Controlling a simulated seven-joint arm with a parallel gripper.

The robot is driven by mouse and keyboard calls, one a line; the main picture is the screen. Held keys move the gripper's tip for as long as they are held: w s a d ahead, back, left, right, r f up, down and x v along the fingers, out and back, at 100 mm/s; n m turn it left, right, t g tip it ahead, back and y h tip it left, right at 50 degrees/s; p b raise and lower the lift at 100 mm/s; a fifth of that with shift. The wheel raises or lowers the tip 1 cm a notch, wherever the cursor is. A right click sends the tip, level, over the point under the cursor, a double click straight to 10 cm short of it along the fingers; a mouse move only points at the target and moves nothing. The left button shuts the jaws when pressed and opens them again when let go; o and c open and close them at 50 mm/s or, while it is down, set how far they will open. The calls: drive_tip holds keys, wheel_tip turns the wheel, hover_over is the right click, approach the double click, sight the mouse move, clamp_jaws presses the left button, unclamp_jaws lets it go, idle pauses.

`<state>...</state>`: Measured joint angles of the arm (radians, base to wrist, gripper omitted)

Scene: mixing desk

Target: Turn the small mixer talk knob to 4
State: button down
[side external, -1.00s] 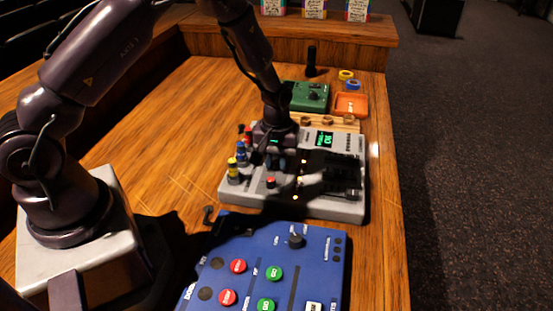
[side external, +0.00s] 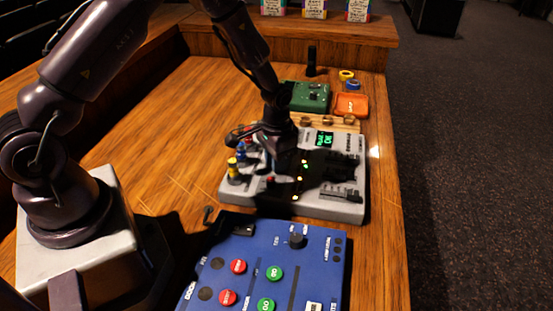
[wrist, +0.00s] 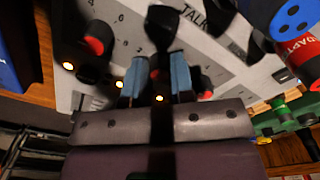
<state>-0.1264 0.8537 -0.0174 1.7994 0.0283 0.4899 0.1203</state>
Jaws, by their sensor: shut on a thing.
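The small mixer is the grey panel (side external: 325,207) in the middle of the desk. In the wrist view, its black talk knob (wrist: 160,20) stands beside the printed word TALK. My gripper (wrist: 157,62) has its two blue-grey fingers around this knob and is shut on it. Some printed digits show on the panel to the left of the knob, but I cannot tell the pointer's setting. In the side view, my gripper (side external: 276,168) is low over the mixer's left half, and the arm hides the knob. The mixer's green display (side external: 324,138) is lit, its text too small to read surely.
Coloured plugs (side external: 235,170) stand at the mixer's left edge. A blue panel (side external: 255,255) with red and green buttons lies in front. A green box (side external: 305,96), an orange tray (side external: 351,105) and tape rolls (side external: 352,84) are behind. The desk's left is clear.

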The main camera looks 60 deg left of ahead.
sight(270, 172)
drive_tip(key=shift+w+m, duration=0.1)
drive_tip(key=shift+m, duration=0.5)
drive_tip(key=c, duration=1)
unclamp_jaws()
wheel_tip(270, 172, up, 13)
drive_tip(key=shift+f, duration=0.1)
drive_tip(key=s+d+r+t, duration=0.1)
drive_tip(key=s+r+t, duration=0.1)
drive_tip(key=s+r, duration=0.4)
drive_tip(key=s+d+r+n+t, duration=0.1)
drive_tip(key=s+d+r, duration=0.1)
drive_tip(key=s+r, duration=0.4)
drive_tip(key=s+d+r+t, duration=0.1)
drive_tip(key=s+r+t, duration=0.1)
drive_tip(key=s+r, duration=0.4)
drive_tip(key=shift+s+d+n+t, duration=0.15)
drive_tip(key=shift+s, duration=0.65)
drive_tip(key=shift+s+d+n+t, duration=0.15)
drive_tip(key=shift+s, duration=0.65)
